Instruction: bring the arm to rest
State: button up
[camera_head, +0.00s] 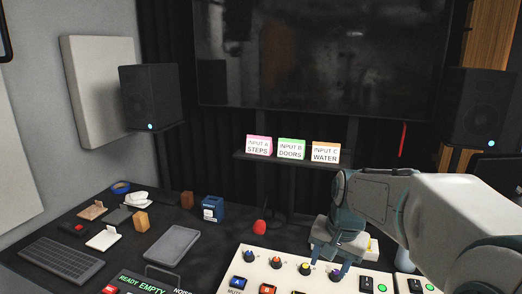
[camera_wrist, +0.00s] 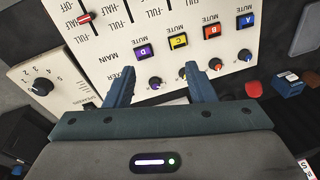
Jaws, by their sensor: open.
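My gripper (camera_head: 338,262) hangs above the white mixer panel (camera_head: 237,261) at the lower right of the head view, with my arm reaching in from the right. In the wrist view my gripper (camera_wrist: 159,69) shows two teal fingers spread apart with nothing held between them. The mixer panel (camera_wrist: 115,48) lies beyond the fingertips. It bears coloured mute buttons lettered A to D, small knobs and faders. A dark knob (camera_wrist: 155,83) shows between the fingers. I cannot tell whether the fingertips touch the panel.
A second white panel with a dark knob (camera_wrist: 42,86) lies beside the mixer. A shelf (camera_head: 240,157) with three labelled cards stands behind. A blue box (camera_head: 212,209), a tablet (camera_head: 173,245) and a keyboard (camera_head: 62,259) lie on the left of the desk. The air above the desk's left is free.

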jog(key=s+f+n, duration=0.1)
jog(key=s+n, duration=0.1)
jog(key=s, duration=0.5)
jog(key=s+f+n+t, duration=0.1)
jog(key=s+f+n, duration=0.1)
jog(key=s, duration=0.6)
jog(key=shift+s+a+n+h, duration=0.2)
jog(key=shift+n+h, duration=0.2)
jog(key=shift+n, duration=0.4)
